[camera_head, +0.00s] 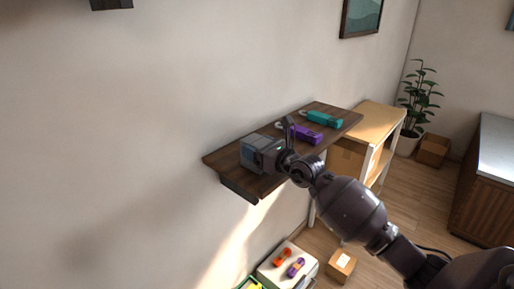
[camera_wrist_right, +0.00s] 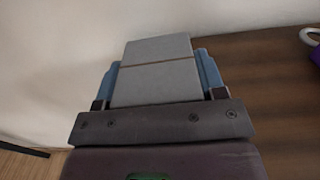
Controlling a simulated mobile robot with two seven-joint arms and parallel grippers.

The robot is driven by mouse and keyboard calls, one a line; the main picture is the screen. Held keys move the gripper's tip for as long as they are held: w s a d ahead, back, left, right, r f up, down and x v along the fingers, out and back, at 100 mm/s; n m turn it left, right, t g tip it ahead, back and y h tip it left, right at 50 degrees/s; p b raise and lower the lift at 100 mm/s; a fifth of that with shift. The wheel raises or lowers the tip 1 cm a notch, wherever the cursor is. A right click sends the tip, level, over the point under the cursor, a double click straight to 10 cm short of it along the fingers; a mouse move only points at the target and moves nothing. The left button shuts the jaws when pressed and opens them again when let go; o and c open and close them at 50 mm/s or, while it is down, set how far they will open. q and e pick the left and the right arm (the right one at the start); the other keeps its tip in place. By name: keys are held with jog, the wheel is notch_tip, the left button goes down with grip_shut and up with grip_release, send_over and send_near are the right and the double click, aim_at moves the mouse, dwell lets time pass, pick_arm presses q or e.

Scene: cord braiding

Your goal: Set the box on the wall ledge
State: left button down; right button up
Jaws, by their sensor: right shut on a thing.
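The grey box (camera_head: 248,154) is at the near left part of the dark wooden wall ledge (camera_head: 222,161) in the head view. My right gripper (camera_head: 262,151) is shut on the box. In the right wrist view the box (camera_wrist_right: 155,72) has a thin brown band across it and sits between the blue finger pads of my right gripper (camera_wrist_right: 155,85). The ledge (camera_wrist_right: 265,85) lies to the right of the box there. Whether the box's underside touches the ledge is hidden. My left gripper is not in view.
A purple item (camera_head: 305,135) and a teal item (camera_head: 324,119) lie farther along the ledge. A wooden shelf unit (camera_head: 378,125) stands beyond it. Below are a white surface with small items (camera_head: 270,270) and a cardboard box (camera_head: 341,265) on the floor.

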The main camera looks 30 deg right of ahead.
jog(key=shift+f, duration=0.1)
jog(key=o, duration=1)
jog(key=shift+o, duration=0.2)
